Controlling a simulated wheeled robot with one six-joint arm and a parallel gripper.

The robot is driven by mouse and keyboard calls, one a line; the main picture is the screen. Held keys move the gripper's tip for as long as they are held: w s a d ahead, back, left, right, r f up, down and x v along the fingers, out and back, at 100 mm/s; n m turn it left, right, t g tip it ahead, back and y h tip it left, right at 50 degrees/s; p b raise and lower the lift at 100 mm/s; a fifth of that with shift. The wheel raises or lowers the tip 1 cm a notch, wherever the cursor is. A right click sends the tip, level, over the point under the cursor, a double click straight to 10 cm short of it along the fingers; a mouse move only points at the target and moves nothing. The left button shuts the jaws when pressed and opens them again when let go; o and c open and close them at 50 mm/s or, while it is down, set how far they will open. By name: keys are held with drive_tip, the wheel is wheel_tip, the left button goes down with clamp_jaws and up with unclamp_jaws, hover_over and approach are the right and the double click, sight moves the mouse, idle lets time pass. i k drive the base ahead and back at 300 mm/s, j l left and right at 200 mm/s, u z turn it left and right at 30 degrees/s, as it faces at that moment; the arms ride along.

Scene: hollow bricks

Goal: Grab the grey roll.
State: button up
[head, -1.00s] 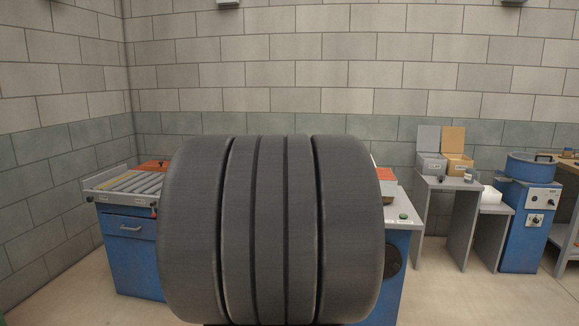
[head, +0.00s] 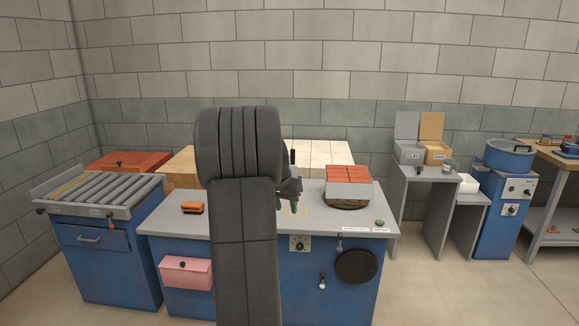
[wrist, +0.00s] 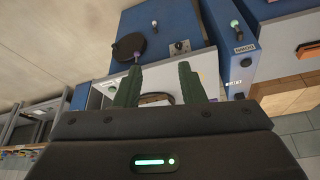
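I cannot make out a grey roll with certainty. A small grey round item (head: 449,166) on the grey stand at right may be it, but it is too small to tell. My gripper (head: 286,205) is over the workbench in the head view, partly hidden behind my own arm and well left of that item. In the wrist view my gripper (wrist: 159,72) shows two green fingers apart, with no object held between them.
The blue workbench (head: 222,228) carries an orange-and-black item (head: 193,208) and red bricks (head: 348,172) on a turntable. A roller conveyor (head: 100,190) stands at left. The grey stand (head: 412,205) holds open boxes. A blue drum machine (head: 509,156) is farther right. Open floor lies in front.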

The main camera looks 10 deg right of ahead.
sight(293, 165)
drive_tip(key=i+l, duration=0.3)
drive_tip(key=i, duration=0.3)
drive_tip(key=i+l+u, duration=0.15)
drive_tip(key=i+l, duration=0.2)
drive_tip(key=i, duration=0.25)
drive_tip(key=i+l, duration=0.4)
drive_tip(key=i, duration=0.15)
drive_tip(key=i+l+u, duration=0.15)
drive_tip(key=i+l, duration=0.2)
drive_tip(key=i, duration=0.25)
